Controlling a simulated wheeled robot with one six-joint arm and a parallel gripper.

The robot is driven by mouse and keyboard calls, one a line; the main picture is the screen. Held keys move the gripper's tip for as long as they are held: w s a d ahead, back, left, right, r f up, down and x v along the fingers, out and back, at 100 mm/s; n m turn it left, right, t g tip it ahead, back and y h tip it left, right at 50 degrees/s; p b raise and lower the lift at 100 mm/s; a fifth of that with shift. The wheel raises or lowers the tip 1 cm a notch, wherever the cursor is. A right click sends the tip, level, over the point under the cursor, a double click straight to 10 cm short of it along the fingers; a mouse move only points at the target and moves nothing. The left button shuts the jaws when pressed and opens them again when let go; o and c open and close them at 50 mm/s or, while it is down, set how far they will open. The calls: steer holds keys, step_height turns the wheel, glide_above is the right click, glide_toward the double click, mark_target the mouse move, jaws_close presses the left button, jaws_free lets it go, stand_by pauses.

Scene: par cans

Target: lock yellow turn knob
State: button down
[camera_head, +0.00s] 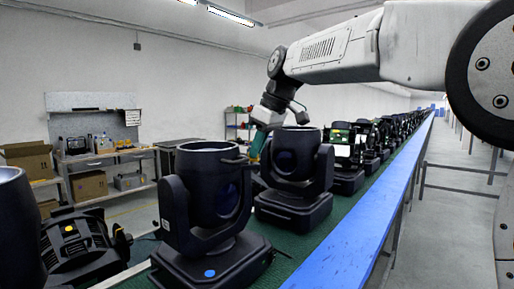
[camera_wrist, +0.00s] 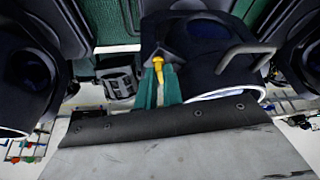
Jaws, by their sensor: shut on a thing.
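The yellow turn knob (camera_wrist: 157,67) shows in the wrist view on the side of a black par can (camera_wrist: 195,42). My gripper (camera_wrist: 159,84) has two teal fingers, which are shut on the knob with its yellow end showing between the tips. In the head view, my gripper (camera_head: 256,143) reaches down to the left side of the second par can (camera_head: 292,160), which stands upright on the green belt. The knob itself is hidden in the head view.
A nearer par can (camera_head: 205,200) stands in front of the held one. More lights line the green belt (camera_head: 332,222) beyond, along a blue rail (camera_head: 368,225). A tipped black fixture (camera_head: 80,245) lies at left. A workbench (camera_head: 105,155) stands by the wall.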

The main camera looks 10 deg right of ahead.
steer(key=n, duration=0.1)
steer(key=n+g, duration=0.1)
steer(key=n, duration=0.2)
steer(key=shift+w+d+n+g+y, duration=0.1)
steer(key=shift+w+n+g+y, duration=0.2)
steer(key=shift+w+n+g, duration=0.2)
steer(key=shift+n+g, duration=0.5)
steer(key=shift+n, duration=1.2)
steer(key=shift+r, duration=0.1)
steer(key=c, duration=1.5)
jaws_free()
steer(key=shift+c, duration=0.2)
steer(key=v, duration=0.7)
steer(key=shift+r, duration=0.35)
steer(key=shift+w+d, duration=0.1)
steer(key=shift+d, duration=0.05)
